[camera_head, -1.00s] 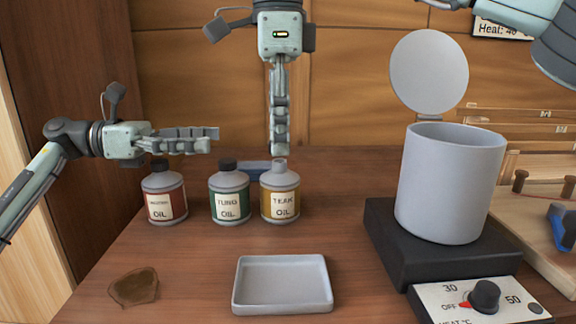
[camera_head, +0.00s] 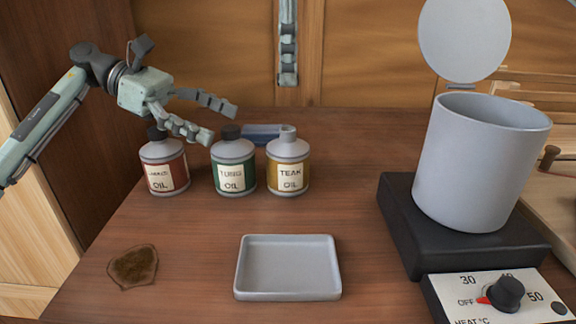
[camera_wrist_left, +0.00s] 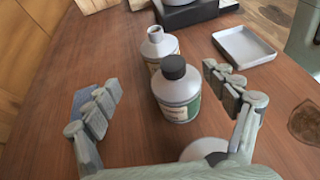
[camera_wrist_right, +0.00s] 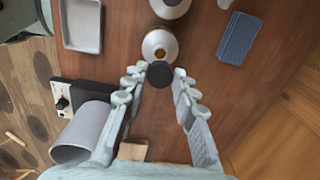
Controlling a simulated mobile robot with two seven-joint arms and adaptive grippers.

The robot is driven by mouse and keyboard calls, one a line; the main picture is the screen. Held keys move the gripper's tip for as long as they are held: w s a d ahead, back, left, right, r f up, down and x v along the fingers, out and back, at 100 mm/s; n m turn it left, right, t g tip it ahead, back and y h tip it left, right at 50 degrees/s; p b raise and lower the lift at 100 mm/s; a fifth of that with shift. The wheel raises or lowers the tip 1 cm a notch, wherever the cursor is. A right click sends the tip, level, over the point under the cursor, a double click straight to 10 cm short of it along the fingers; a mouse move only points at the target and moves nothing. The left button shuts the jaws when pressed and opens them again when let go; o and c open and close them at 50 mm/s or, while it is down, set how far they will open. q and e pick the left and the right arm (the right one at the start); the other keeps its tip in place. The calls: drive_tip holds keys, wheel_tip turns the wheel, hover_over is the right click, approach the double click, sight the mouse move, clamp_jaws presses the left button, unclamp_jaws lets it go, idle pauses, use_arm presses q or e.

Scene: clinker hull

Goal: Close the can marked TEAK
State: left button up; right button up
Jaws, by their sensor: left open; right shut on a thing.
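The TEAK can (camera_head: 288,167) stands upright at the right end of the row of oil cans, its pale neck bare and open. My right gripper (camera_head: 288,78) is above and behind it, apart from the can. In the right wrist view its fingers (camera_wrist_right: 160,76) are shut on a dark cap (camera_wrist_right: 161,72), with the open TEAK can (camera_wrist_right: 160,44) beyond. My left gripper (camera_head: 223,124) is open and empty, tilted down over the LINSEED and TUNG cans. In the left wrist view the TUNG can (camera_wrist_left: 177,92) appears between its spread fingers, the TEAK can (camera_wrist_left: 157,46) behind.
The capped TUNG can (camera_head: 233,165) and LINSEED can (camera_head: 163,165) stand left of the TEAK can. A blue block (camera_head: 260,131) lies behind. A grey tray (camera_head: 288,293) is in front. A lidded pot (camera_head: 480,165) stands on a heater at right. A brown stain (camera_head: 134,266) lies front left.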

use_arm(q)
drive_tip(key=x, duration=1)
drive_tip(key=shift+d, duration=0.15)
drive_tip(key=shift+c, duration=0.3)
drive_tip(key=c, duration=1.7)
drive_tip(key=shift+c, duration=0.2)
use_arm(e)
hover_over(288, 129)
drive_tip(key=shift+f, duration=2.55)
drive_tip(key=shift+f, duration=0.1)
drive_tip(key=shift+f, duration=0.8)
drive_tip(key=shift+f, duration=0.55)
use_arm(q)
clamp_jaws()
use_arm(e)
drive_tip(key=o, duration=0.7)
